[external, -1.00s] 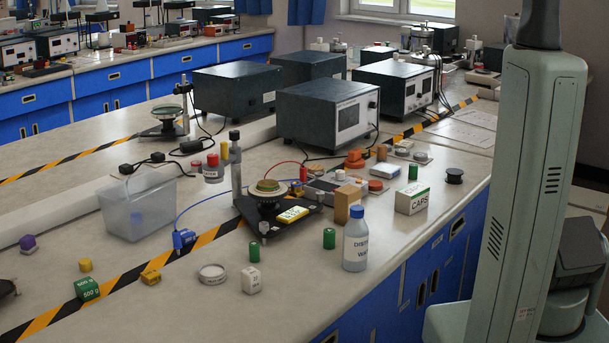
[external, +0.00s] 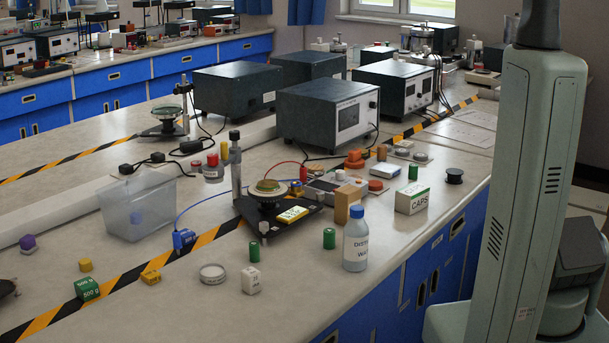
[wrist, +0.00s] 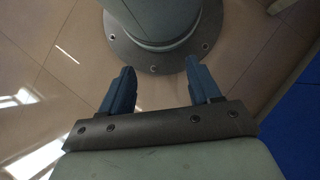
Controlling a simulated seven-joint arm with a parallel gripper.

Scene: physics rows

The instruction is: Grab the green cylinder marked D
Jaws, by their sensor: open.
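Three small green cylinders stand upright on the bench in the external view. One green cylinder (external: 254,251) is behind the white cube, one green cylinder (external: 329,238) is left of the clear bottle, and one green cylinder (external: 413,173) is by the CAPS box. I cannot read a letter D on any of them. My gripper (wrist: 160,88) shows only in the wrist view. Its two blue fingers are apart with nothing between them. It points down over the floor and my base, away from the bench top.
A clear bottle (external: 356,240), a tan block (external: 348,205), a CAPS box (external: 412,199) and a white cube (external: 251,280) stand near the cylinders. A dark stand (external: 277,231) and a plastic tub (external: 140,207) are farther left. The front strip of bench is fairly clear.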

